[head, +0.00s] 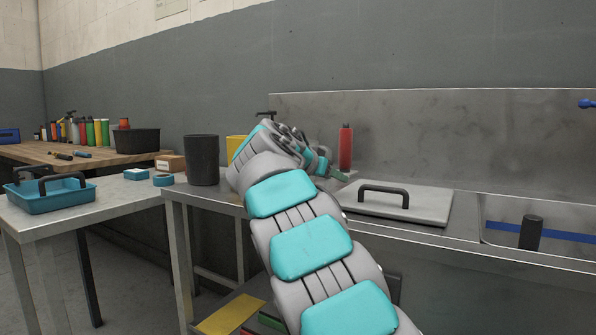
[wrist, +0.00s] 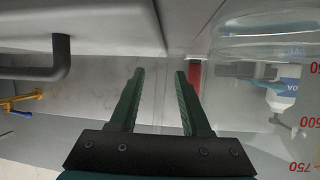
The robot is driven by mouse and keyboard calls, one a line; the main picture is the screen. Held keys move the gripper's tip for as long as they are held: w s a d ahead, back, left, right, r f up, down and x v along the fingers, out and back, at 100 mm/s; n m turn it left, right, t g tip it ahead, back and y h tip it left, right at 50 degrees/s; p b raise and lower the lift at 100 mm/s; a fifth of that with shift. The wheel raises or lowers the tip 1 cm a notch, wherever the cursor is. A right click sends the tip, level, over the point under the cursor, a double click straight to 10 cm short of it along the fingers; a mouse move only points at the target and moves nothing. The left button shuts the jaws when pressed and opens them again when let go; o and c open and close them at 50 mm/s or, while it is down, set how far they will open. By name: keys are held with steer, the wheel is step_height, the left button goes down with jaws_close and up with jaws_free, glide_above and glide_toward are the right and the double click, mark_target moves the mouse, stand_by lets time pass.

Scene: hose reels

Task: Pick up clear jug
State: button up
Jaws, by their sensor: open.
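The clear jug (wrist: 258,120) fills the right side of the wrist view, large and close. It is see-through, with red marks such as 500 and 750 on its wall. I cannot make it out in the head view, where my arm covers part of the counter. My gripper (wrist: 160,73) is open, with its two dark green fingers apart and no object held between them. The jug is to the right of the fingers in the wrist view; whether the right finger touches it is unclear. My gripper also shows in the head view (head: 334,171), over the metal counter.
A red bottle (head: 346,148) stands behind my gripper. A board with a black handle (head: 384,196) lies to the right, beside a sink (head: 505,210). A dark cup (head: 202,160) and a yellow container (head: 236,146) stand to the left. A blue tray (head: 48,200) is on the left table.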

steer(key=shift+w+d+f, duration=0.15)
steer(key=shift+w+d, duration=0.1)
steer(key=shift+w, duration=0.05)
jaws_close()
stand_by(1.2)
